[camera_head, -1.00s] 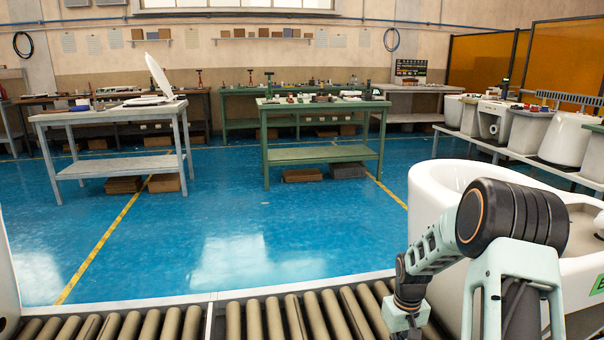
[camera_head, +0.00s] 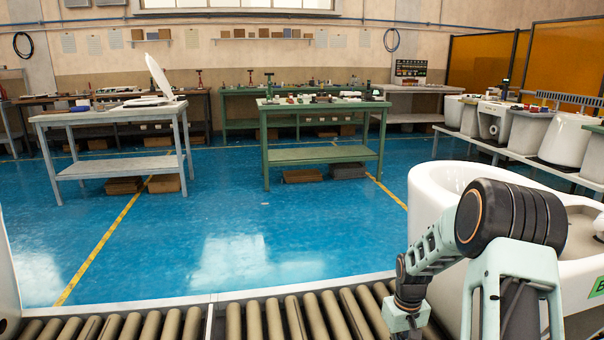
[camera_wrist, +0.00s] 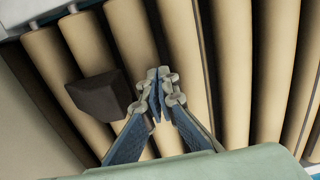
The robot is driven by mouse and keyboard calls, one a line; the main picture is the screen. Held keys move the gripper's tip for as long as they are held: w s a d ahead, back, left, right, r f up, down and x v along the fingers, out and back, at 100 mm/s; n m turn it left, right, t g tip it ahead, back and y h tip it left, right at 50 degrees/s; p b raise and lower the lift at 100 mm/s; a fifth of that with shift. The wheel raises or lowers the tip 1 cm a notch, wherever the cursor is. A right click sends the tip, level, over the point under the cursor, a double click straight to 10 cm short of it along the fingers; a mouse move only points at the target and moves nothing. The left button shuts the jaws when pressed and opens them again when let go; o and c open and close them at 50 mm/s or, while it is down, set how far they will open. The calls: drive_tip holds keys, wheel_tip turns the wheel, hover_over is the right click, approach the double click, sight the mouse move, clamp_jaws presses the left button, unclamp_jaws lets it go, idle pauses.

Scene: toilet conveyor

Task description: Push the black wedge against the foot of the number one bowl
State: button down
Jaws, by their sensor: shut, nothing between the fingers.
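The black wedge (camera_wrist: 105,95) lies on the conveyor rollers in the wrist view, left of my gripper. My gripper (camera_wrist: 158,92) is shut and empty, pointing down at the rollers. A narrow gap shows between the fingertips and the wedge's right side. A pale smooth surface (camera_wrist: 30,125) fills the left edge of the wrist view; it may be a bowl's foot, but I cannot tell. In the head view a large white bowl (camera_head: 434,190) stands on the right behind my arm. No number one shows on it. The wedge and fingertips are out of the head view.
Conveyor rollers (camera_head: 255,320) run along the bottom of the head view. Another white piece (camera_head: 9,300) stands at the far left edge. Beyond are blue floor (camera_head: 250,235), a grey table (camera_head: 115,110) and a green table (camera_head: 320,155), all away from my arm.

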drive_tip(key=shift+w+d+p, duration=0.25)
drive_tip(key=shift+d+p, duration=0.05)
drive_tip(key=shift+d, duration=1.2)
drive_tip(key=shift+w+d+p, duration=0.3)
drive_tip(key=shift+d+p, duration=0.05)
drive_tip(key=shift+d, duration=1.1)
drive_tip(key=shift+w+d+p, duration=0.25)
drive_tip(key=shift+d+p, duration=0.05)
drive_tip(key=shift+d, duration=1.2)
idle(2.5)
drive_tip(key=shift+a, duration=0.2)
drive_tip(key=shift+s+a, duration=0.15)
drive_tip(key=shift+a, duration=0.6)
drive_tip(key=shift+a+r, duration=0.1)
drive_tip(key=shift+r, duration=0.05)
